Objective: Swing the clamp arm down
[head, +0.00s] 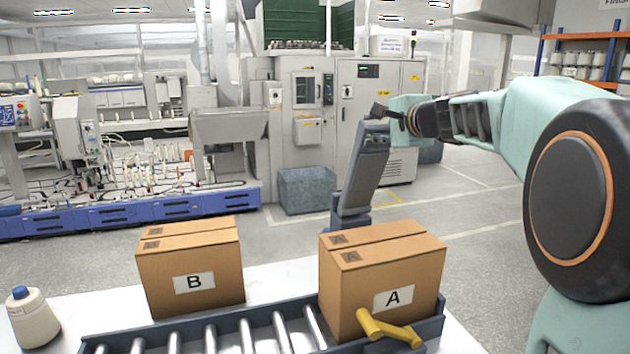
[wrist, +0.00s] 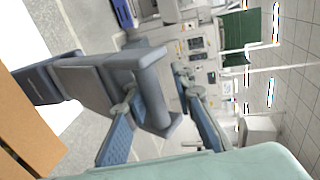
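The clamp arm (head: 365,165) is a grey, thick lever standing raised and slightly tilted behind the box marked A in the head view. Its lower end meets a grey hinge post (head: 351,220). In the wrist view the clamp arm (wrist: 95,78) runs in from the left and ends in a crossbar (wrist: 151,88). My gripper (head: 385,112) is at the top of the clamp arm. In the wrist view my gripper (wrist: 155,88) has its fingers apart, one on each side of the crossbar. Firm contact cannot be made out.
Box A (head: 385,280) stands on the roller tray (head: 205,338), with a yellow handle (head: 388,328) in front. Box B (head: 192,268) stands to the left behind the tray. A thread bobbin (head: 33,320) is at the far left. Open floor lies behind the table.

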